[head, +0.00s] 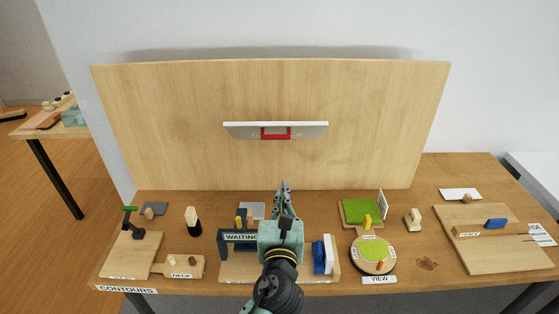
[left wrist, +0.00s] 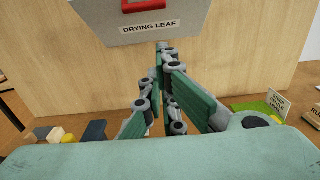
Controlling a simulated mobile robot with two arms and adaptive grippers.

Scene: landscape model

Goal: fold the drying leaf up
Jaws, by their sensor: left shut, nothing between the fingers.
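The drying leaf (head: 303,131) is a pale board with a red frame at its middle, mounted on the upright wooden panel. In the left wrist view the leaf (left wrist: 105,25) fills the top and carries a "DRYING LEAF" label, with part of the red frame (left wrist: 145,4) cut off by the picture edge. Its exact tilt is hard to tell. My left gripper (head: 284,184) is shut and empty, fingers pointing up toward the panel, below the leaf. In the left wrist view its fingertips (left wrist: 164,46) show just below the label; contact is not clear. My right gripper is out of view.
The wooden panel (head: 170,120) rises behind the table (head: 420,270). Around my left arm stand a "WAITING" structure (head: 226,242), blue and white upright pieces (head: 320,256), a round green-topped piece (head: 373,254) and a green board (head: 362,211). The panel around the leaf is clear.

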